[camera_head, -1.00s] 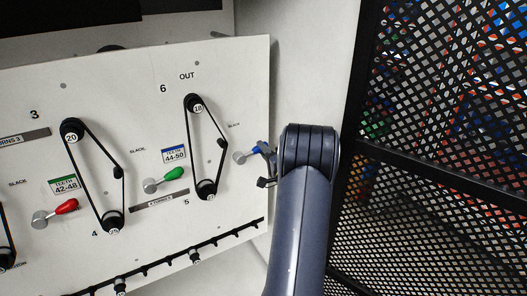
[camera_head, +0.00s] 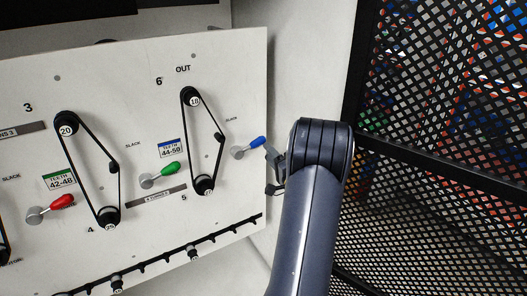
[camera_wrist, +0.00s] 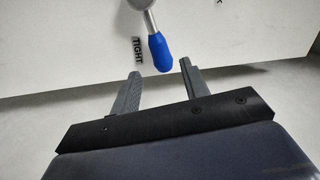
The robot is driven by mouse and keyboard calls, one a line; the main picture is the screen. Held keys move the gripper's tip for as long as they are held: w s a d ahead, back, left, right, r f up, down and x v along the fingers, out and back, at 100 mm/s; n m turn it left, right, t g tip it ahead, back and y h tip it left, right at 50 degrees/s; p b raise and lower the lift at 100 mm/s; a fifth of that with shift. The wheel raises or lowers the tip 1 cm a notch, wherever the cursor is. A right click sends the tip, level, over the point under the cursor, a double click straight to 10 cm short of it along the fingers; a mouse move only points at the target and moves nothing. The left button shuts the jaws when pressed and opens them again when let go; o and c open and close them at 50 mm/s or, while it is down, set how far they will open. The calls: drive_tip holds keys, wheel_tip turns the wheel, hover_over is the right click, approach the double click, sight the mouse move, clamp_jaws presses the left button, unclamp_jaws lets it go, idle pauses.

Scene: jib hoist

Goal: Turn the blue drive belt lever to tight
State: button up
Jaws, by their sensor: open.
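The blue lever (camera_head: 255,143) sits at the right end of the white panel, its grey hub to the left and its blue grip pointing right and slightly up. In the wrist view the blue grip (camera_wrist: 159,51) hangs from its metal stem, beside a printed TIGHT label (camera_wrist: 138,49). My gripper (camera_wrist: 160,77) is open, with its two fingers apart below the grip's tip. In the head view my gripper (camera_head: 272,173) is right of and below the lever, partly hidden by my arm.
The panel (camera_head: 236,75) also carries a green lever (camera_head: 172,168), a red lever (camera_head: 62,201) and black belts on pulleys, including the OUT belt (camera_head: 206,140). A black mesh fence (camera_head: 430,120) stands close on the right of my arm.

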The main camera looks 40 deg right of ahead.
sight(260, 144)
drive_tip(key=b+v, duration=0.1)
drive_tip(key=v, duration=0.4)
drive_tip(key=shift+s, duration=0.2)
drive_tip(key=p+x, duration=0.3)
drive_tip(key=x, duration=0.8)
drive_tip(key=shift+a, duration=0.1)
drive_tip(key=shift+r, duration=0.15)
drive_tip(key=shift+n, duration=0.3)
drive_tip(key=shift+s, duration=0.1)
